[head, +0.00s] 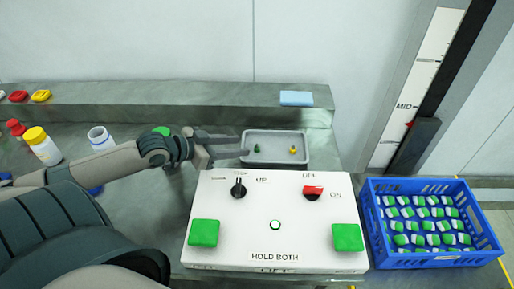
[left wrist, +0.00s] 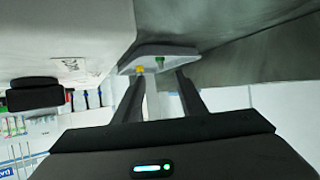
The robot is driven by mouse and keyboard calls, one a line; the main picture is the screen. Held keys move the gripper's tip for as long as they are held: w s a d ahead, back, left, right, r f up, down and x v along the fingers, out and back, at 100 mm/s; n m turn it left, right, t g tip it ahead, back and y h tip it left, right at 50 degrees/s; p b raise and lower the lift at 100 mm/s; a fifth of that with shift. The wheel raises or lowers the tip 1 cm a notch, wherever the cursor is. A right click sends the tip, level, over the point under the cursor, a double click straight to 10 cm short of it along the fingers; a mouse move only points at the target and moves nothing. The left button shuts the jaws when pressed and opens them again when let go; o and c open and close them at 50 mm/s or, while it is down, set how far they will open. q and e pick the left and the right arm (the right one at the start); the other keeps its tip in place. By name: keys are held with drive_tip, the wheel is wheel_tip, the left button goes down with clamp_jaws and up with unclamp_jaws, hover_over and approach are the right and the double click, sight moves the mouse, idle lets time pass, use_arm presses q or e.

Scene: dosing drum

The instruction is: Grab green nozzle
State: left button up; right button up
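A small green nozzle (head: 257,148) stands in a shallow grey tray (head: 275,133) behind the white control box, at the tray's left side. A yellow nozzle (head: 293,150) stands in the same tray to its right. My left gripper (head: 243,146) reaches in from the left, its tips near the tray's left edge, apart from the green nozzle. In the left wrist view the gripper (left wrist: 159,76) is open and empty. The green nozzle (left wrist: 160,60) and yellow nozzle (left wrist: 140,70) show beyond the gap between its fingers. My right gripper is not in view.
A white control box (head: 275,205) with green buttons stands in front of the tray. A blue crate (head: 430,262) of green-and-white pieces is at right. Bottles (head: 42,146) and a white cup (head: 100,138) stand at left. A light blue block (head: 296,98) lies on the rear ledge.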

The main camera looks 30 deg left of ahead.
sight(252, 153)
use_arm(q)
drive_tip(key=shift+x, duration=0.8)
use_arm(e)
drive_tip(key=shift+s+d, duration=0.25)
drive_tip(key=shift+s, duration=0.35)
use_arm(q)
drive_tip(key=shift+w, duration=0.1)
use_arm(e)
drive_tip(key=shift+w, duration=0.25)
use_arm(q)
drive_tip(key=shift+w, duration=0.15)
drive_tip(key=p+x, duration=0.1)
drive_tip(key=x, duration=0.2)
drive_tip(key=shift+w+p, duration=0.15)
drive_tip(key=shift+p, duration=0.15)
drive_tip(key=shift+w+d+f, duration=0.15)
drive_tip(key=shift+w+f, duration=0.1)
drive_tip(key=shift+w, duration=0.05)
drive_tip(key=shift+w+d+f, duration=0.15)
drive_tip(key=shift+w+f, duration=0.05)
drive_tip(key=shift+w, duration=0.05)
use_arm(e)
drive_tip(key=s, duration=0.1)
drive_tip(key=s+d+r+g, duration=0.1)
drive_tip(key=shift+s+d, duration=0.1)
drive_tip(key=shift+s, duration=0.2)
use_arm(q)
drive_tip(key=shift+c, duration=0.7)
